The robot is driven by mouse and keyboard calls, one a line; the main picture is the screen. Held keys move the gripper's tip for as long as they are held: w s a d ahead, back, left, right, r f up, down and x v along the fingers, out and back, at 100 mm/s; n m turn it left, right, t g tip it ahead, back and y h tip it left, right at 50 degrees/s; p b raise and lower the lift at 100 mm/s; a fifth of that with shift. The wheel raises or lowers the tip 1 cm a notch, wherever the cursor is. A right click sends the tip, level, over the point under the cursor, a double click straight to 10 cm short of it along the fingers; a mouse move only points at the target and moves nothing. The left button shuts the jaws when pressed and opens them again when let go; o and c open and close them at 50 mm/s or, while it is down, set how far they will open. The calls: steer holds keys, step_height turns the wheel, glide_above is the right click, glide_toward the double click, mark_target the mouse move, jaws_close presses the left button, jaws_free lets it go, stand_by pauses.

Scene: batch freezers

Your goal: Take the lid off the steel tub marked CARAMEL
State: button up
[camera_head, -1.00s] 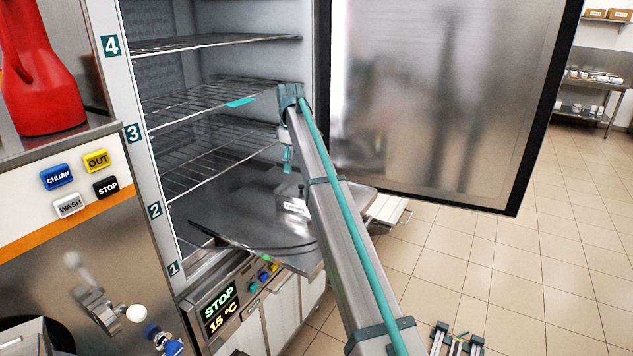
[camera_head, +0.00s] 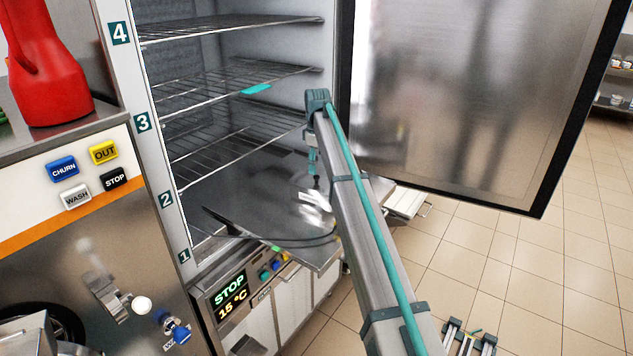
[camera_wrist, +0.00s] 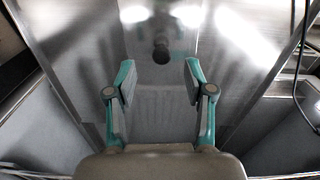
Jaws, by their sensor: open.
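No CARAMEL marking can be read in either view. In the wrist view a dark round knob (camera_wrist: 161,53) stands on a shiny steel surface (camera_wrist: 158,100), which may be a lid. My gripper (camera_wrist: 160,80) is open and empty, with its two teal fingers apart and the knob beyond the gap between them.
The cabinet has wire shelves (camera_head: 225,85) numbered at the left, one with a teal strip (camera_head: 256,89). Its open steel door (camera_head: 440,100) stands at the right of my arm. A red jug (camera_head: 45,75) sits on the machine at the left.

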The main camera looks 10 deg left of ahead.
mark_target(317, 176)
steer(key=shift+s+a+f+p, duration=0.1)
steer(key=shift+f+p, duration=0.85)
steer(key=shift+f, duration=1.25)
jaws_close()
